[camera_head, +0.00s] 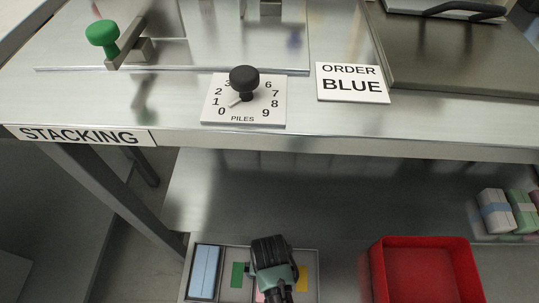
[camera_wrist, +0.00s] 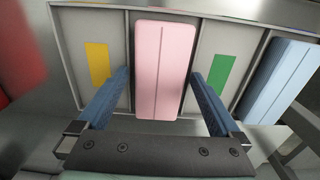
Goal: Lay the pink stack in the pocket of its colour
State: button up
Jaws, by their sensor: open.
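The pink stack (camera_wrist: 164,70) lies in the tray pocket between the yellow-marked and green-marked pockets. It hides that pocket's floor, so no colour mark shows there. My gripper (camera_wrist: 161,76) is open, with one blue-padded finger on each side of the stack and a gap to it on both sides. In the head view my gripper (camera_head: 271,262) is over the tray (camera_head: 318,272) and covers most of the pink stack; only a sliver of pink (camera_head: 259,297) shows.
A light blue stack (camera_head: 204,272) fills the tray's left pocket. The green mark (camera_head: 237,275) and yellow mark (camera_head: 302,279) are bare. A red bin (camera_head: 425,242) stands to the right. Wrapped stacks (camera_head: 495,211) lie at far right. The steel table edge (camera_head: 330,148) overhangs behind.

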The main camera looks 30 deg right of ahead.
notch_tip(320, 180, up, 13)
jog(key=p, duration=0.7)
jog(key=shift+f, duration=0.15)
jog(key=shift+s, duration=0.1)
